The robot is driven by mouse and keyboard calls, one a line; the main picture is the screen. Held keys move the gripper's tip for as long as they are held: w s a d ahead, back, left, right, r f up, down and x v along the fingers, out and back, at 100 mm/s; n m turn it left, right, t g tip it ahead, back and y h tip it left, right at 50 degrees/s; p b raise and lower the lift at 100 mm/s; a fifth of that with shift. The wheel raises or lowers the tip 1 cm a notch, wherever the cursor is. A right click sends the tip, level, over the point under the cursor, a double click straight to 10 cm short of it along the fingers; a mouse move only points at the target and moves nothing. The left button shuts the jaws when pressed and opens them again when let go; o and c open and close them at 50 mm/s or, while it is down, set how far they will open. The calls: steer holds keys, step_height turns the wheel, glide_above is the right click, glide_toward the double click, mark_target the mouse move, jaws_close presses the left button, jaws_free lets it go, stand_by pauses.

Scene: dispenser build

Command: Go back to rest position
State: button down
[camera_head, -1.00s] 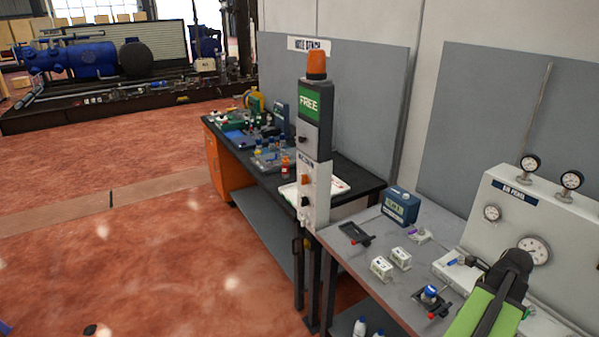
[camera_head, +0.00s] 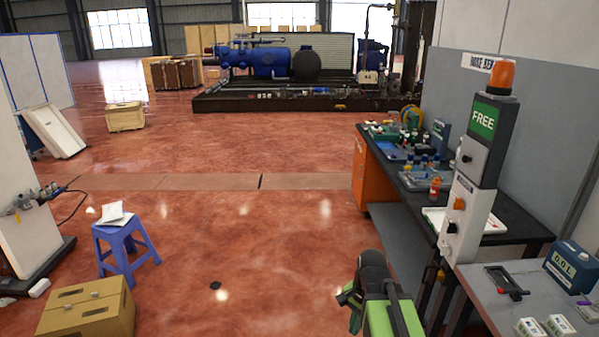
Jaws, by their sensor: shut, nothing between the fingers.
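My green and black arm shows at the bottom of the head view, over the open floor just left of the benches. My gripper (camera_head: 347,297) is small and dark at the left side of the arm's end, partly hidden by it. It is shut and holds nothing that I can see. It is apart from the bench and everything on it.
The grey bench (camera_head: 490,293) with a blue box (camera_head: 571,268) and small white boxes is at right, beside the "FREE" post (camera_head: 470,170). A dark workbench (camera_head: 520,235) stands behind. A blue stool (camera_head: 125,250) and cardboard box (camera_head: 88,310) are left.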

steer(key=n, duration=0.6)
steer(key=s+n+h, duration=0.1)
steer(key=n, duration=0.2)
steer(key=shift+a+f, duration=0.15)
steer(key=shift+a, duration=0.2)
